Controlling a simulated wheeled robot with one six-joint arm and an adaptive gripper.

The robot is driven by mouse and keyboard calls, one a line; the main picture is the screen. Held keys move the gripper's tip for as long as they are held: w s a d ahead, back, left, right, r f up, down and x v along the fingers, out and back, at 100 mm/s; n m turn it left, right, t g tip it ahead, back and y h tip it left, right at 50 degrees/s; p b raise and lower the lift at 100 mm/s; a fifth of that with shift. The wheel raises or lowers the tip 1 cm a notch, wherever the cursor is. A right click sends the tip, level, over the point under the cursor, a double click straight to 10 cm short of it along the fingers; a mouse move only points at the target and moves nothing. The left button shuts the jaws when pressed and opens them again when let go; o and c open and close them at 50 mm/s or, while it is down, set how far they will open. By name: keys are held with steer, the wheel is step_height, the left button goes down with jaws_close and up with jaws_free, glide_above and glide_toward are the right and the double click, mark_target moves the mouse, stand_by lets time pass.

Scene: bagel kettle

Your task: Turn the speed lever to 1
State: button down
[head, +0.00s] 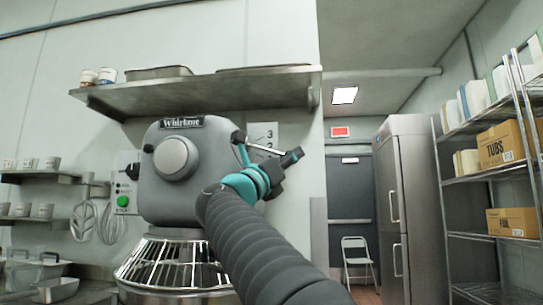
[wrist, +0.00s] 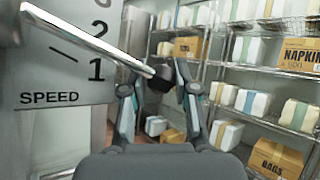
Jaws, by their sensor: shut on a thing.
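The speed lever (wrist: 95,45) is a thin pale metal rod with a black knob (wrist: 160,78) at its end. In the wrist view it runs from the upper left down to the right and passes in front of the speed plate (wrist: 25,75), between the printed 2 and 1. My gripper (wrist: 162,88) is shut on the black knob, with a finger on each side of it. In the head view the lever (head: 264,147) slopes down to the right from the side of the grey mixer (head: 204,165). My arm hides the lower part of the plate (head: 268,133); 3 and part of 2 show.
A steel shelf (head: 200,94) hangs above the mixer. A wire rack (head: 490,170) with boxes stands at the right, beside a steel refrigerator (head: 402,190). A folding chair (head: 356,256) stands by the dark door (head: 350,195). A wire guard (head: 170,262) sits below the mixer head.

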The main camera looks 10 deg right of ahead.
steer(key=c, duration=0.9)
jaws_free()
